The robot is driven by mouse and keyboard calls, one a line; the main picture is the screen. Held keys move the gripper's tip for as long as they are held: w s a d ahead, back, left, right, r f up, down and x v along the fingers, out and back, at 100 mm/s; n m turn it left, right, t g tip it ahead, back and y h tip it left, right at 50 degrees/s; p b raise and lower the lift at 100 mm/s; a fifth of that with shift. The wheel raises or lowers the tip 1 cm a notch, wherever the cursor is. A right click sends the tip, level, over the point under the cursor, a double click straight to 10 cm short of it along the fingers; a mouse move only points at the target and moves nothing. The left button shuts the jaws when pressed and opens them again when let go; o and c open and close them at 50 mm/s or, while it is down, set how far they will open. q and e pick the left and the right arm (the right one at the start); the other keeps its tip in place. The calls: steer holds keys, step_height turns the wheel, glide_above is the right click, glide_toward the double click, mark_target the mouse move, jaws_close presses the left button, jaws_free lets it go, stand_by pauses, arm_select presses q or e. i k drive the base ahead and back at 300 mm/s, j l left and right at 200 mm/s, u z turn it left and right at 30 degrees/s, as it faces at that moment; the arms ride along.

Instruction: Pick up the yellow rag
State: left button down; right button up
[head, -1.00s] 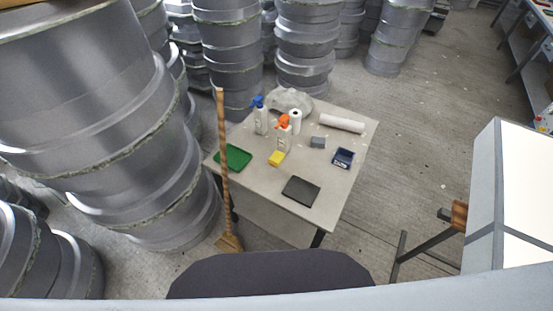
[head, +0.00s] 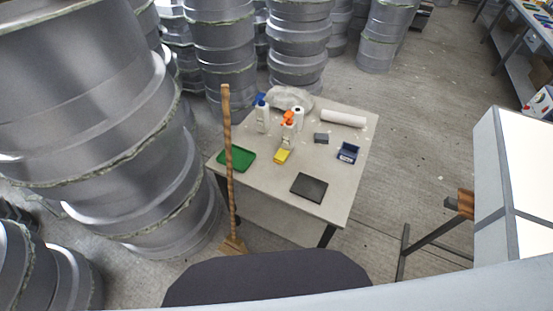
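A small yellow item (head: 282,156), which looks like the folded yellow rag, lies on the light table (head: 262,189) in the head view. It is in front of a white spray bottle with an orange head (head: 288,131) and right of a green tray (head: 237,159). Neither of my grippers shows in the head view.
The table also holds a blue-topped bottle (head: 262,114), a paper roll (head: 342,119), a grey block (head: 321,138), a dark blue box (head: 347,153) and a black pad (head: 309,187). A broom (head: 229,170) stands at its left front. Large grey moulds (head: 100,120) crowd the left.

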mark_target(282, 156)
steer(key=j+z, duration=0.1)
steer(key=j, duration=0.65)
steer(key=j+z, duration=0.1)
steer(key=j, duration=0.65)
steer(key=k, duration=0.05)
